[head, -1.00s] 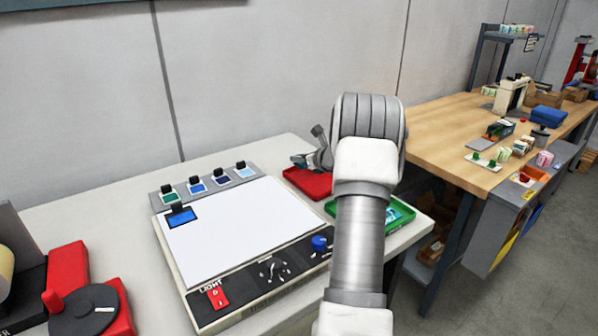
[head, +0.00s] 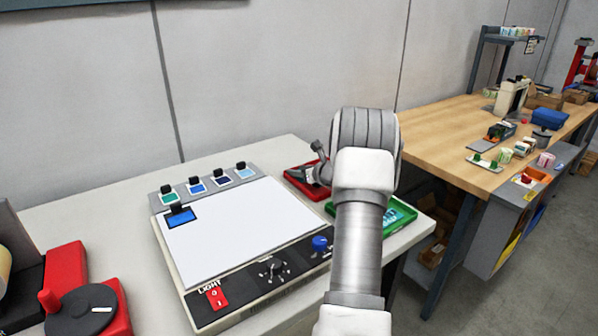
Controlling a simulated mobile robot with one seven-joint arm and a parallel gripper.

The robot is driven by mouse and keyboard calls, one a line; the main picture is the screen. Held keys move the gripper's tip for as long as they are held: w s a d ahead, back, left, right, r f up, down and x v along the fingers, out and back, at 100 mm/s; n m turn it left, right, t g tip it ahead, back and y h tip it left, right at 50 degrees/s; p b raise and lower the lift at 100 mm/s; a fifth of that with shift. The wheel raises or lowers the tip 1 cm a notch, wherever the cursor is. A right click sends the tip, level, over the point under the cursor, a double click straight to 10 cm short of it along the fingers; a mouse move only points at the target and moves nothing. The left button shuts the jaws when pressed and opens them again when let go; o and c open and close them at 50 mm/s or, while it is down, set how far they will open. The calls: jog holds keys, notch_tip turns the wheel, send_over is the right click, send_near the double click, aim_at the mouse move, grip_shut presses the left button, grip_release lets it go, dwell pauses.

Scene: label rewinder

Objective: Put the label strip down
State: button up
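My gripper (head: 308,177) is over the red tray (head: 298,185) behind the light table, low and close to its surface. It is small and partly hidden by my arm, so I cannot tell whether its fingers are open or shut. I cannot make out a label strip in it or in the red tray. A green tray (head: 411,222) to the right, partly behind my arm, holds teal and white pieces (head: 396,215).
The light table (head: 236,230) has a white top with a blue clipped piece (head: 180,217) at its back left corner. Several colour samples (head: 206,183) line its back edge. A red device with a dark disc (head: 82,310) is at the left. A wooden bench (head: 440,125) stands at the right.

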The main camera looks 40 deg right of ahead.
jog(key=shift+r, duration=0.2)
jog(key=p+v, duration=0.1)
jog(key=v, duration=1.1)
